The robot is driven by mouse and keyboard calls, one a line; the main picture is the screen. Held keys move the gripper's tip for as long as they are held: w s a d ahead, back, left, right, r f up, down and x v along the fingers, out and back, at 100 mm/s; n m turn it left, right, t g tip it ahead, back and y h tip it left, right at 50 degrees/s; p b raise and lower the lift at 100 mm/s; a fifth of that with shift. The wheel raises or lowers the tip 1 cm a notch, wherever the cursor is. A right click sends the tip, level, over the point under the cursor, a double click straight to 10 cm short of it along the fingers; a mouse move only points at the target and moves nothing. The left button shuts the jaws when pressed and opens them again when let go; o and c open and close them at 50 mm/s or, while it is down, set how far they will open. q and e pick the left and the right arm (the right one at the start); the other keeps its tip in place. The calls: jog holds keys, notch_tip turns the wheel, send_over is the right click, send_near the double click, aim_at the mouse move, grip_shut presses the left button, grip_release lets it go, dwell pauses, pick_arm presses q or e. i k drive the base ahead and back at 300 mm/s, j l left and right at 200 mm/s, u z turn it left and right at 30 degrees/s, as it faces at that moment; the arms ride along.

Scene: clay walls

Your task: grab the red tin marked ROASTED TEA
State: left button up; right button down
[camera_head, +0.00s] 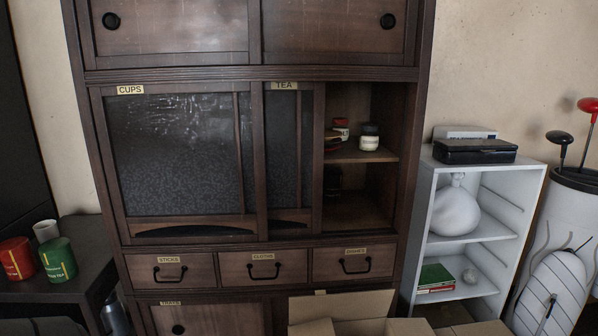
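A red tin (16,259) with a yellow label stands upright on a dark side table (84,268) at the far left. The writing on its label is too small to read. A green tin (58,262) with a yellow label stands just to its right, and a pale cup (46,231) stands behind them. Neither of my grippers is in view.
A dark wooden cabinet (190,262) fills the middle; its right part is open, showing a white jar (369,142) and small red items (333,136) on a shelf. Cardboard boxes (350,306) stand low in front. A white shelf (424,209) and golf bag (585,215) stand right.

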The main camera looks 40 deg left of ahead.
aim_at(22, 270)
jog(key=k+u, duration=0.1)
jog(key=k, duration=0.5)
jog(key=u, duration=1.4)
jog(key=l+u, duration=0.1)
jog(key=l, duration=0.45)
